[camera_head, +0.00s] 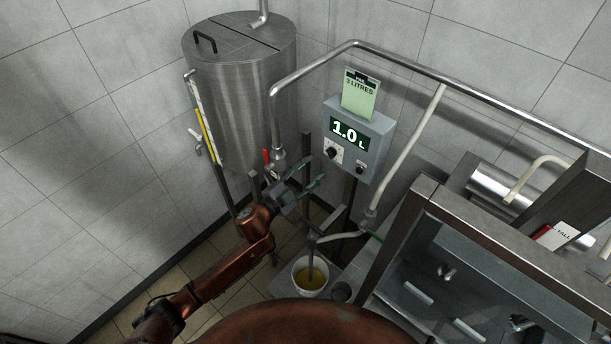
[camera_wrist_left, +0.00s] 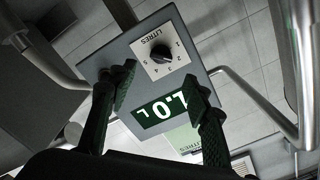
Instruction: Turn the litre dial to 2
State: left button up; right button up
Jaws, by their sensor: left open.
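The litre dial (camera_head: 332,152) is a black knob on a white plate, on the front of a grey control box (camera_head: 373,131). The box's green display (camera_head: 349,134) reads 1.0 L. In the left wrist view the dial (camera_wrist_left: 161,54) has numbers around it and the word LITRES; the display (camera_wrist_left: 166,109) appears upside down. My left gripper (camera_head: 312,174) is open and empty, in front of and below the box. In the left wrist view its two green fingers (camera_wrist_left: 161,84) stand apart, on either side of the display, with the dial beyond them. Neither finger visibly touches the dial. My right gripper is not visible.
A green card reading 3 LITRES (camera_head: 360,96) stands atop the box. A steel tank (camera_head: 240,95) is at left, with a pipe (camera_head: 447,80) running past the box. A white bucket (camera_head: 309,277) with yellow liquid sits below. A steel-framed machine (camera_head: 425,262) fills the right.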

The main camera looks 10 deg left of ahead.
pick_arm(q)
jog(key=shift+v, duration=1.65)
